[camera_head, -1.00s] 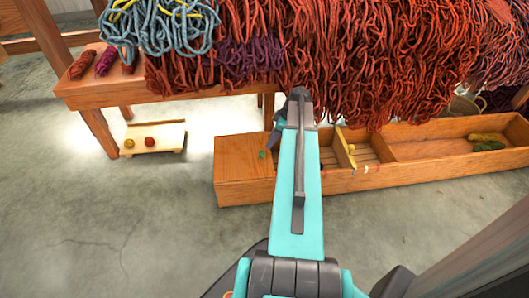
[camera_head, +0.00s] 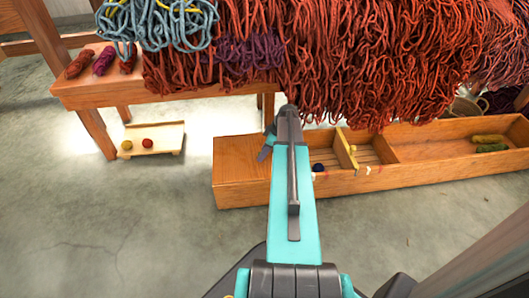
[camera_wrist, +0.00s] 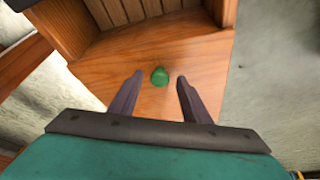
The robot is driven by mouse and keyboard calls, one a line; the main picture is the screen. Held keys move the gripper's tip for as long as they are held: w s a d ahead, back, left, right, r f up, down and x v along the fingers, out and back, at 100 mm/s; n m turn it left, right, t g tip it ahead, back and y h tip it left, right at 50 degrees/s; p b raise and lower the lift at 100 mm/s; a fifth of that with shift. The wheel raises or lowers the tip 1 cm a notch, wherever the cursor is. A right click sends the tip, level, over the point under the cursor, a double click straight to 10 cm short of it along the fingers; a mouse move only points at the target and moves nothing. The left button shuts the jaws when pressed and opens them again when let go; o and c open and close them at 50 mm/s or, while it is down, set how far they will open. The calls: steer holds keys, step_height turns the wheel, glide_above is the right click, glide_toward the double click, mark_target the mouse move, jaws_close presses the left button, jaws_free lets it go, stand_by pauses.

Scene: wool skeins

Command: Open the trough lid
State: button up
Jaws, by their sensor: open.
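The long wooden trough (camera_head: 440,168) lies on the floor, and its left end is covered by a flat wooden lid (camera_head: 238,160). The lid (camera_wrist: 205,55) also shows in the wrist view, lying flat, with a round green knob (camera_wrist: 160,76) on it. My gripper (camera_wrist: 154,82) is open, its two dark fingers either side of the knob in that picture, with a gap on both sides. I cannot tell how high the fingertips are above the lid. In the head view my gripper (camera_head: 266,150) is over the lid's right part, and my arm hides the knob.
The trough's open part holds a dark ball (camera_head: 319,168), a small yellow piece (camera_head: 352,149) by a divider and green skeins (camera_head: 490,148). Red yarn (camera_head: 370,60) hangs behind it. A low tray (camera_head: 163,137) with two small balls stands left. The floor in front is clear.

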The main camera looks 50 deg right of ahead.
jaws_close()
steer(key=shift+d, duration=0.3)
steer(key=shift+a, duration=0.2)
steer(key=shift+s+r, duration=0.1)
steer(key=shift+r, duration=0.05)
